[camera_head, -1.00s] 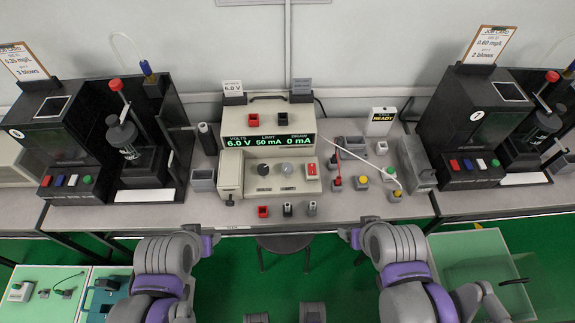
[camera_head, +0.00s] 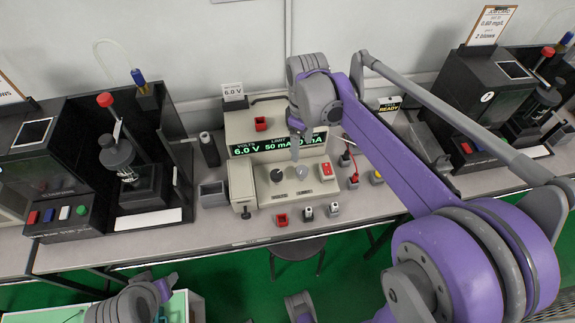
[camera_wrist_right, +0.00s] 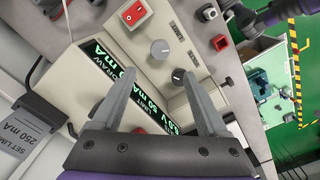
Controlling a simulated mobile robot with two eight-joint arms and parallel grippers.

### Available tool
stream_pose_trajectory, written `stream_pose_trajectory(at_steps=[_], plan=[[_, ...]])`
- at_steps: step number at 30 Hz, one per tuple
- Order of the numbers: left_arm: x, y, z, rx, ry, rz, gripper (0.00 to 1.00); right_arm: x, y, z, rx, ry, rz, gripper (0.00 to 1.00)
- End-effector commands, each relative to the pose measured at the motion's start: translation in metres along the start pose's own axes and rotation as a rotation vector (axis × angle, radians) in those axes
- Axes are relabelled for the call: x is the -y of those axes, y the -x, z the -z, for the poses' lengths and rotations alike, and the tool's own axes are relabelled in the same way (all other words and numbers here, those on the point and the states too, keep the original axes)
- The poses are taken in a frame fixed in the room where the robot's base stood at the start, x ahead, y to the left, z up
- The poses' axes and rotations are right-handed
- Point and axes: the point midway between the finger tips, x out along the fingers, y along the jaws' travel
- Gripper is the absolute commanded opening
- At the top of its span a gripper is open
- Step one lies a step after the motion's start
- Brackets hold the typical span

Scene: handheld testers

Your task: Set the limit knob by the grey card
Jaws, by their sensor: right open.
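The power supply (camera_head: 240,130) shows 6.0 V and a 50 mA limit. Its grey knob (camera_head: 301,172), on the limit side, sits right of a dark knob (camera_head: 277,175). In the right wrist view the grey knob (camera_wrist_right: 160,48) lies beyond my fingertips, and the dark knob (camera_wrist_right: 178,76) shows by one finger. My right gripper (camera_head: 296,148) is open and empty above the panel, apart from the grey knob. My left gripper (camera_head: 163,288) is low at the left, its jaws unclear.
A red rocker switch (camera_head: 326,171) is right of the grey knob. Red and grey terminals (camera_head: 282,219) stand along the bench front. A black tester (camera_head: 60,165) stands left, another (camera_head: 490,100) right.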

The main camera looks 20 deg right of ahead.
Motion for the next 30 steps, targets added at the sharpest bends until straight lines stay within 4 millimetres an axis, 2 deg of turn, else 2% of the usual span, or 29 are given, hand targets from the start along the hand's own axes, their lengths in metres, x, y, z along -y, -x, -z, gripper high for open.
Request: stream_pose_trajectory(at_steps=[12, 16, 21, 30], plan=[[0.0, -0.006, -0.005, 0.003, 0.0, 0.0, 0.5, 0.0, -0.073, 0.0, -0.001, -0.001, 0.0, 0.77], [0.0, -0.008, -0.006, 0.004, 0.0, 0.0, 0.5, 0.001, -0.091, 0.0, -0.001, -0.001, -0.001, 0.77], [0.0, -0.009, -0.006, 0.004, 0.0, 0.0, 0.5, 0.001, -0.102, 0.0, -0.001, -0.002, -0.001, 0.77], [0.0, -0.009, -0.006, 0.004, 0.0, 0.0, 0.5, 0.001, -0.103, 0.0, -0.001, -0.002, -0.001, 0.75]])
